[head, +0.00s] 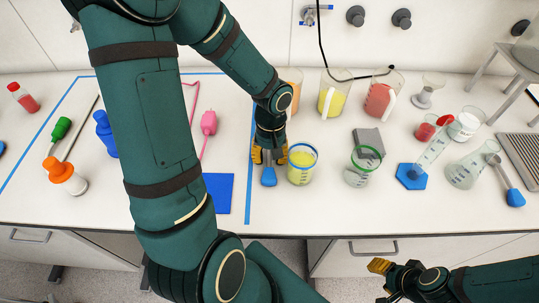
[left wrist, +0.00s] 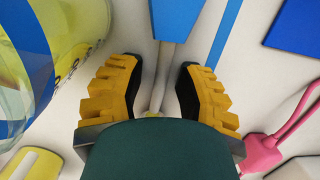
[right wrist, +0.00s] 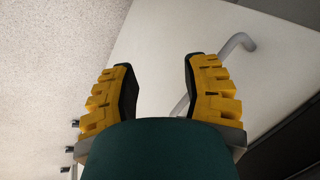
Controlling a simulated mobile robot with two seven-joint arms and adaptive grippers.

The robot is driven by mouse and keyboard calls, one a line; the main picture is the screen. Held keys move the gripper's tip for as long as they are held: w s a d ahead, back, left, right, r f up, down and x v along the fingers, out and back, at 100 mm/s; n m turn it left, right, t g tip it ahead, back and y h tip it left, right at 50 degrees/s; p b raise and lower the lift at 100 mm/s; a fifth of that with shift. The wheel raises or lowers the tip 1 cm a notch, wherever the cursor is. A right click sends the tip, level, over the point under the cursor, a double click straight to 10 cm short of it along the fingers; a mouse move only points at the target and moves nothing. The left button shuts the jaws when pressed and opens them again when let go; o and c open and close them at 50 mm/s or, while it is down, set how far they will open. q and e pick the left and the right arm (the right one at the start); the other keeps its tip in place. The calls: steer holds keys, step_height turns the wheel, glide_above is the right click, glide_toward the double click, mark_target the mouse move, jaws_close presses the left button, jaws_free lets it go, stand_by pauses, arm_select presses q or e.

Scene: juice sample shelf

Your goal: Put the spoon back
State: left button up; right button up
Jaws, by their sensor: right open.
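A blue-handled tool, likely the spoon (head: 269,178), lies on the bench beside a beaker of yellow liquid (head: 301,165). In the left wrist view its blue handle (left wrist: 178,20) is at the top, and its pale shaft runs down between my fingers. Its far end is hidden, so I cannot see a bowl. My left gripper (head: 270,156) is open, pointing down, with a finger on each side of the shaft and gaps to both. My right gripper (head: 385,276) is open and empty, low in front of the drawers; it also shows in its wrist view (right wrist: 160,88).
The beaker stands close right of my left gripper. A blue pad (head: 218,193), pink tool (head: 209,122) and blue tape line (head: 249,205) are to its left. A green-rimmed beaker (head: 362,165), flask (head: 465,171) and another blue-ended tool (head: 514,196) stand right.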

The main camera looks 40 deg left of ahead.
arm_select(q)
steer(key=shift+r, duration=0.15)
steer(key=shift+r+p, duration=0.3)
steer(key=shift+r, duration=0.05)
step_height(320, 180, up, 11)
steer(key=w+p, duration=0.1)
steer(key=p, duration=0.1)
steer(key=shift+w+a+r+p, duration=0.15)
steer(key=shift+a+p, duration=0.15)
steer(key=shift+a, duration=0.05)
